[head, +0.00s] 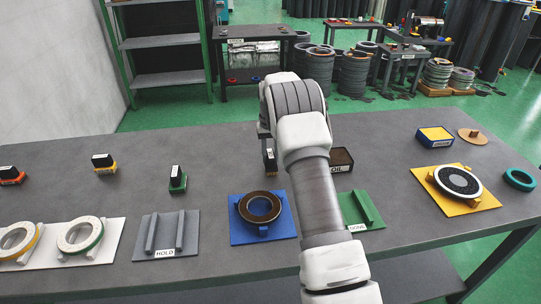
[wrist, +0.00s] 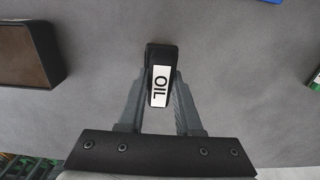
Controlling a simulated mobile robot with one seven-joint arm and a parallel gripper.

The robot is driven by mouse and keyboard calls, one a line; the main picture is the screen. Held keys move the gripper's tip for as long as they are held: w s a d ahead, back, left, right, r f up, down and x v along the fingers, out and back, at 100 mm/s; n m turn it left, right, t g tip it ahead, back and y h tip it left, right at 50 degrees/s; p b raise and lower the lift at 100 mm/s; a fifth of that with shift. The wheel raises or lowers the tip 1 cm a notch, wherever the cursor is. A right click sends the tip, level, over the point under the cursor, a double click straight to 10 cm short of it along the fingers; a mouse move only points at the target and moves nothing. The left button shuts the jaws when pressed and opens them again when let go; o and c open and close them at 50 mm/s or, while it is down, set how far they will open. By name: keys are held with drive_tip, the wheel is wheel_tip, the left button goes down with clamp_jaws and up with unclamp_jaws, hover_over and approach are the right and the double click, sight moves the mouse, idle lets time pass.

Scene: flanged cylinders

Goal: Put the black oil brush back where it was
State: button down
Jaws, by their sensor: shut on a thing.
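The black oil brush (wrist: 160,62) has a white label reading OIL. In the wrist view it sits between the fingers of my gripper (wrist: 159,88), which is shut on it. In the head view the brush (head: 270,158) shows just left of my arm, dark on top with a brownish lower part. My arm hides most of the gripper there. I cannot tell whether the brush touches the table. The dark oil tray (head: 341,160), with a brown top and an OIL label, is right of my arm; it also shows at the left of the wrist view (wrist: 22,52).
Green (head: 177,180), yellow (head: 104,163) and orange (head: 12,176) brushes stand to the left. In front are a blue plate (head: 240,238) with a ring, a grey HOLD plate (head: 165,248) and a green DONE plate (head: 374,220).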

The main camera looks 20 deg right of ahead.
drive_tip(key=shift+f, duration=0.2)
drive_tip(key=c, duration=0.6)
unclamp_jaws()
